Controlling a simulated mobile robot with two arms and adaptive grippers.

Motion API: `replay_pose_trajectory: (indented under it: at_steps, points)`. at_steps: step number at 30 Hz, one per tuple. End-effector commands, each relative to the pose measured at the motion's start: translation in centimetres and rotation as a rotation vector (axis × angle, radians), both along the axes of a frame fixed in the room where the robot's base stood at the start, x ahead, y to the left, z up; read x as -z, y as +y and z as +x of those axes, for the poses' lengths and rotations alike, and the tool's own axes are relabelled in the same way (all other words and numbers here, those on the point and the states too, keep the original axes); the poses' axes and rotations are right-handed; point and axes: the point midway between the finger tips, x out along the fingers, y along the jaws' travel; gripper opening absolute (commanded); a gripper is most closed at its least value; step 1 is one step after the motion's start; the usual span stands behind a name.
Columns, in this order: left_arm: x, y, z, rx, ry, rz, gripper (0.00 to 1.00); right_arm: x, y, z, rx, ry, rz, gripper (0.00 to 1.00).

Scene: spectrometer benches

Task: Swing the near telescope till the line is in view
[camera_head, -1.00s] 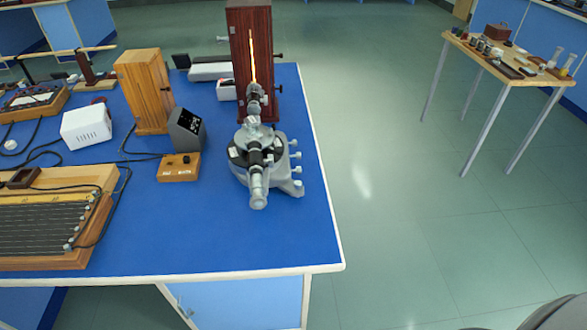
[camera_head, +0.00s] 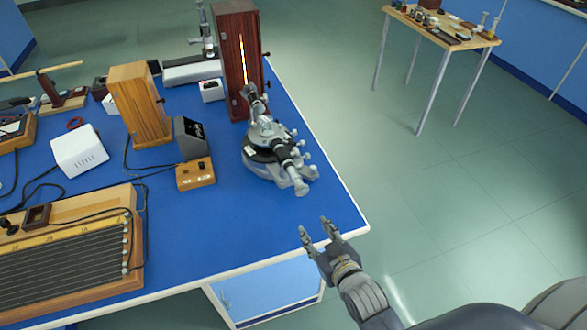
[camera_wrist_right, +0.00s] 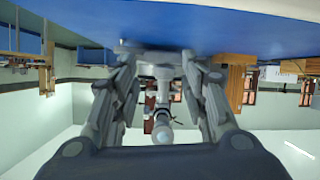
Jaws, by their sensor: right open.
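The spectrometer (camera_head: 262,165) stands on the blue bench near its right edge. Its near telescope (camera_head: 296,180) points toward the front right, and its far tube (camera_head: 254,98) faces a tall dark wooden housing (camera_head: 232,70) with a glowing slit. My right gripper (camera_head: 314,226) is open and empty, just in front of and below the telescope's eyepiece end, apart from it, by the bench edge. In the right wrist view, which looks upside down, the telescope (camera_wrist_right: 162,125) shows between the spread fingers. My left gripper is not in view.
Left of the spectrometer are a small wooden box with knobs (camera_head: 195,174), a dark meter (camera_head: 190,138) and a wooden housing (camera_head: 139,105). A ribbed board (camera_head: 70,255) lies front left. The bench in front of the spectrometer is clear. A side table (camera_head: 440,40) stands back right.

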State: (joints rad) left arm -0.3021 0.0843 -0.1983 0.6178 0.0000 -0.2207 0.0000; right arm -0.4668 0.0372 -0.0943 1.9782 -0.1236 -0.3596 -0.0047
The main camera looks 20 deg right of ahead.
Motion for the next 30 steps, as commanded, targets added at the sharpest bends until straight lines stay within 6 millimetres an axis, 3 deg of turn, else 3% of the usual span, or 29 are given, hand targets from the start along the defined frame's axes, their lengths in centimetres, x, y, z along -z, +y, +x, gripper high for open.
replay_pose_trajectory:
  at_steps: [6, 12, 17, 30]
  points:
    - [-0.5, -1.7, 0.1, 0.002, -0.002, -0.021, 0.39, -5.6, 0.6, 2.3, -0.018, -0.269, 0.003, 0.41]
    - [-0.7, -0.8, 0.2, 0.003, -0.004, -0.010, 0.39, -8.5, 1.0, 2.8, -0.032, -0.406, 0.003, 0.41]
    - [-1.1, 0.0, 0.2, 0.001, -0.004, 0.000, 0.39, -8.9, 1.1, 4.0, -0.034, -0.424, 0.003, 0.41]
    - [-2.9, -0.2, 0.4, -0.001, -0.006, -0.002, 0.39, -9.0, 1.8, 11.4, -0.033, -0.421, 0.004, 0.41]
